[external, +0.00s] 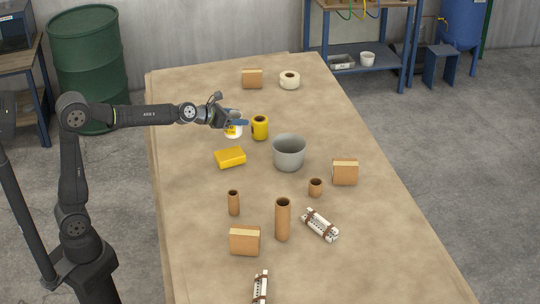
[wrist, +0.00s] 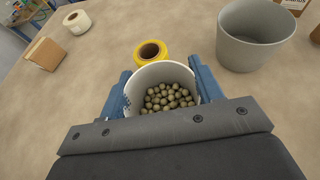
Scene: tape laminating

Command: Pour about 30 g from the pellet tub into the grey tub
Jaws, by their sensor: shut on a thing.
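My gripper (external: 236,121) is shut on the pellet tub (external: 233,131), a small white tub with a yellow label. The gripper holds it above the table, to the left of the grey tub. In the wrist view the pellet tub (wrist: 165,72) sits between the blue fingers (wrist: 162,95), with several olive-brown pellets (wrist: 171,96) inside. It looks roughly upright. The grey tub (external: 289,153) stands open on the table, right of and nearer the camera than my gripper. In the wrist view it is at the upper right (wrist: 254,38), and the part of its inside that shows looks empty.
A yellow roll (external: 260,128) stands between my gripper and the grey tub. A yellow block (external: 230,157) lies just below the gripper in the external view. Cardboard tubes (external: 283,219), tan blocks (external: 345,172) and white strapped bundles (external: 320,225) stand nearer. A cream roll (external: 289,80) is at the far end.

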